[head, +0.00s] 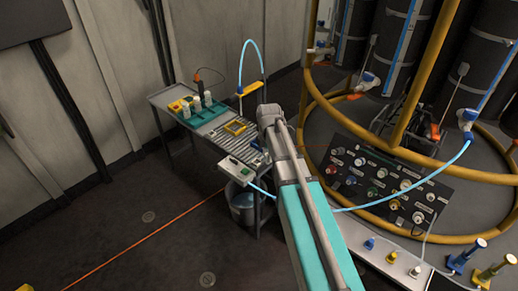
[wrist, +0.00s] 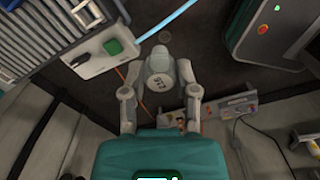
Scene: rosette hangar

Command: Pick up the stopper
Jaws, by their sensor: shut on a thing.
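In the wrist view, my gripper (wrist: 161,78) is shut on a grey, rounded piece with dark marking, which I take to be the stopper (wrist: 158,60). It sits between the two fingers, with a small knob at its far end. It appears held clear, with dark floor behind it. In the head view, my arm reaches out toward the bench, and its end hides the gripper and the piece.
A bucket (head: 242,205) stands below. A connector panel (head: 385,185) and yellow rails are at right. Floor at left is mostly clear.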

